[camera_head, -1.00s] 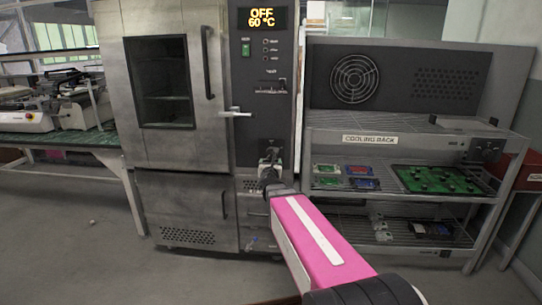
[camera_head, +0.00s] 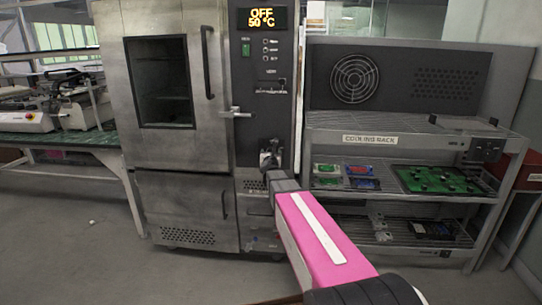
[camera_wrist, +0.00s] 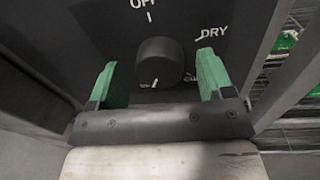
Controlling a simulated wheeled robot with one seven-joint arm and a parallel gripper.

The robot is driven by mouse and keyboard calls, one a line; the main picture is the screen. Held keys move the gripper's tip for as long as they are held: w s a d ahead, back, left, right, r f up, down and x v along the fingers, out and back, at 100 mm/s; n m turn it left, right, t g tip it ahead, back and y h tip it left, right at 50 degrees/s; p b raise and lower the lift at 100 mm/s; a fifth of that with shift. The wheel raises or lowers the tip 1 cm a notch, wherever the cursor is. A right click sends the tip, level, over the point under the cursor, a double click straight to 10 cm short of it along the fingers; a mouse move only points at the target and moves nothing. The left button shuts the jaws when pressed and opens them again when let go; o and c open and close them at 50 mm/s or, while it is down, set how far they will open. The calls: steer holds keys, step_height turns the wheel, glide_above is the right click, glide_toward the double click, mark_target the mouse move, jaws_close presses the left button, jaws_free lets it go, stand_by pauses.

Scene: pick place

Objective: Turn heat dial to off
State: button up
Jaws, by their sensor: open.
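The heat dial (camera_wrist: 160,62) is a round black knob on the dark control panel, seen in the wrist view. OFF is printed above it, DRY at its upper right, and other lettering is partly hidden below. A small white mark shows near the knob's lower edge. My gripper (camera_wrist: 158,70) has its two green fingers apart, one on each side of the knob, with gaps visible between them and the knob. In the head view my gripper (camera_head: 268,160) is at the oven's (camera_head: 175,100) panel and hides the dial. The oven display (camera_head: 262,18) reads OFF and 50 °C.
The oven door handle (camera_head: 207,62) and a latch (camera_head: 236,112) lie left of and above my gripper. A cooling rack (camera_head: 400,141) with circuit boards stands close on the right. A green-topped bench (camera_head: 75,139) is at the left. The floor in front is clear.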

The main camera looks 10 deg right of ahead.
steer(key=shift+c, duration=0.3)
steer(key=c, duration=0.9)
steer(key=shift+o, duration=0.2)
